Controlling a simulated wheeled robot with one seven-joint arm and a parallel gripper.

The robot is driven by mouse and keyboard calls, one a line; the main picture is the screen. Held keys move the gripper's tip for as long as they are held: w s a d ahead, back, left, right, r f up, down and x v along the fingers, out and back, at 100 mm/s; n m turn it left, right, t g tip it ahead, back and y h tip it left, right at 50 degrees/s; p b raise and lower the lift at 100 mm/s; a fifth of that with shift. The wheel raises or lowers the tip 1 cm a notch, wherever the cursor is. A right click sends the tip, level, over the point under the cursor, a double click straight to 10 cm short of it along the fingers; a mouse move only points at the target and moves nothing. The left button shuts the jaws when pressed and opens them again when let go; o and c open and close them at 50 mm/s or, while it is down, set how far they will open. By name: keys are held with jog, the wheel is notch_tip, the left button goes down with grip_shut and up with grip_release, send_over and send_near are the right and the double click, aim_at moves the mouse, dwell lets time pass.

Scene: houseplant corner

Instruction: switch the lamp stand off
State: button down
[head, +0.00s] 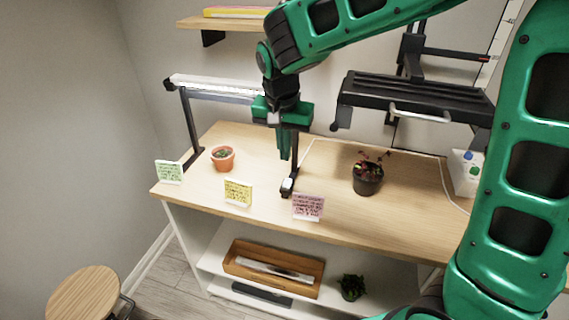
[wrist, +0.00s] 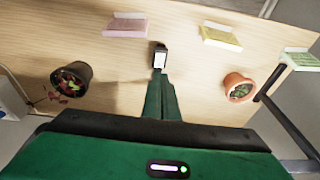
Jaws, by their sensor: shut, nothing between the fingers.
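The lamp stand (head: 190,128) is a dark frame on the wooden bench with a bright white light bar along its top. Its right leg ends in a dark foot that carries a small pale switch (head: 288,184); the switch also shows in the wrist view (wrist: 160,57). My gripper (head: 284,157) is shut and empty, pointing down just behind and above the switch. In the wrist view the closed green fingertips (wrist: 161,76) line up with the foot and partly cover it. I cannot tell whether they touch it.
A terracotta pot (head: 222,160) stands inside the lamp frame. A dark pot (head: 367,178) with a reddish plant stands to the right. Yellow (head: 238,192), pink (head: 308,207) and green (head: 169,172) note cards line the front edge. A dark shelf unit (head: 415,98) overhangs the back right.

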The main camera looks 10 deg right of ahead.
aim_at(287, 179)
jog(key=v, duration=0.3)
jog(key=shift+s+r, duration=0.15)
jog(key=shift+a, duration=0.15)
jog(key=shift+a+r+t+h, duration=0.1)
jog(key=shift+t+h, duration=0.3)
jog(key=shift+t, duration=0.2)
jog(key=x, duration=1.4)
jog(key=shift+s+a, duration=0.1)
jog(key=shift+s, duration=0.25)
jog(key=shift+a, duration=0.1)
